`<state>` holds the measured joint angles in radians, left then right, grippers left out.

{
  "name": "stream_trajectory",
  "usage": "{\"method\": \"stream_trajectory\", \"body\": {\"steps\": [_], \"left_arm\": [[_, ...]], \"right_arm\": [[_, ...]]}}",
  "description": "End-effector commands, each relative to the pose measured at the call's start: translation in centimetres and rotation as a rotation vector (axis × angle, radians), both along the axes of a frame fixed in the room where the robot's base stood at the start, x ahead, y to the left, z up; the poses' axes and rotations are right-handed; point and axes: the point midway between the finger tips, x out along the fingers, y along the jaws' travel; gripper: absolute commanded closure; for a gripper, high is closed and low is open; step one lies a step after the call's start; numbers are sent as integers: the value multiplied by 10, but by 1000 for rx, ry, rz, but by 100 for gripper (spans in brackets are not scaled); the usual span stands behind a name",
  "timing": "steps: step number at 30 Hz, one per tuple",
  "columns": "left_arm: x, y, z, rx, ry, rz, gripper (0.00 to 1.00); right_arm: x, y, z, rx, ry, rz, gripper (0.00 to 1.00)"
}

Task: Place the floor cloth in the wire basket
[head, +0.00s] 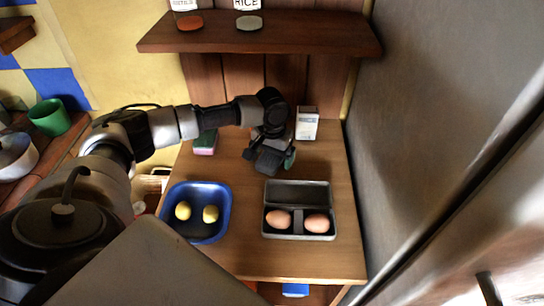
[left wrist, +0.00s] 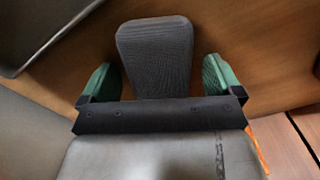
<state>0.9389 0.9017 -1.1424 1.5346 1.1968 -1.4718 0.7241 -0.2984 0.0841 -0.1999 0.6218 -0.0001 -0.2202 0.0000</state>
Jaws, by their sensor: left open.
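In the left wrist view, a dark grey piece with a fine ribbed texture (left wrist: 155,50), which looks like the floor cloth, lies on the wooden counter. It is between the green fingertips of my left gripper (left wrist: 160,78), with a gap on each side. In the head view my left gripper (head: 272,160) is low over the back middle of the counter, and the arm hides most of what is under it. The fingers are open. I cannot make out a wire basket in either view. My right gripper is not in view.
On the counter (head: 235,263) are a blue tray (head: 168,208) with two yellow items, an open grey box (head: 297,190) with two eggs, a sponge (head: 205,143) and a white carton (head: 307,123). A shelf (head: 260,38) hangs above. A large grey surface (head: 420,90) bounds the right.

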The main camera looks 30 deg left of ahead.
Motion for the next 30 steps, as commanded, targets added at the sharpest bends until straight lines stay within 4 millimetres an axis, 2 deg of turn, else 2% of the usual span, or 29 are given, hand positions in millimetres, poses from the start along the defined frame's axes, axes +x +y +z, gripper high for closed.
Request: {"method": "stream_trajectory", "body": {"steps": [5, 6, 17, 25, 30], "left_arm": [[0, 0, 0, 0, -1, 0, 6], [0, 0, 0, 0, 0, 0, 9], [0, 0, 0, 0, -1, 0, 63], [1, 0, 3, -1, -1, 1, 64], [1, 0, 17, -1, -3, 1, 64]], "right_arm": [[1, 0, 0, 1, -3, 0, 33], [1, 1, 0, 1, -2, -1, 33], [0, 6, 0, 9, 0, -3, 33], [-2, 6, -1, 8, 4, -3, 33], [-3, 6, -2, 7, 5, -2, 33]]}}
